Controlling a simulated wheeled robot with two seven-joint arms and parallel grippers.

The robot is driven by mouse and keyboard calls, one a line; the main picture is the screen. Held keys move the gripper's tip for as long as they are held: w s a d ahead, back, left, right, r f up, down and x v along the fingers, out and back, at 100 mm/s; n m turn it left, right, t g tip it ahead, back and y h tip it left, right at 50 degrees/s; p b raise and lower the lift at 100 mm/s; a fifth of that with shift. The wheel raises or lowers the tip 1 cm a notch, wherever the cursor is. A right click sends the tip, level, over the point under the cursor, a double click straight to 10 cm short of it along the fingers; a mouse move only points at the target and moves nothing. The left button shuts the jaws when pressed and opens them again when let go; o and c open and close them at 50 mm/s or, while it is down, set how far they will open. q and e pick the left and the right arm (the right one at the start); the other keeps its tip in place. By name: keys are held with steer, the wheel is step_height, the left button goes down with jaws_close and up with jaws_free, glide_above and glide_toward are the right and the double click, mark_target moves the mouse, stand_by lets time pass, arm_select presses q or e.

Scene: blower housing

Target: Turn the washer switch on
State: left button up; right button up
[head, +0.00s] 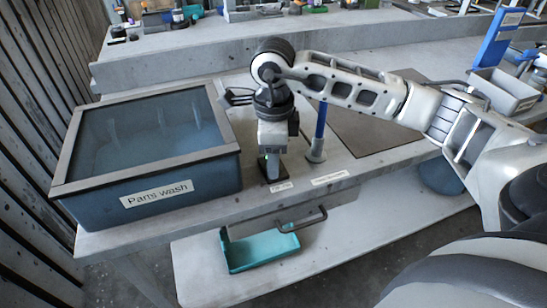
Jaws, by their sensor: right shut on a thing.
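The parts washer (150,145) is a blue-grey tank with a grey-framed, see-through lid, labelled "Parts wash", at the left of the bench. My left gripper is out of view.
A blue post (321,122) on a grey foot stands close to the right of my right gripper. A dark mat (375,125) lies behind my right arm. A teal tray (262,250) sits on the lower shelf (350,235). A back bench (190,50) holds small items.

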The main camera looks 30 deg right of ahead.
steer(key=shift+m, duration=0.8)
steer(key=shift+w+r, duration=0.1)
steer(key=o, duration=1)
step_height(320, 180, up, 16)
steer(key=shift+p, duration=0.4)
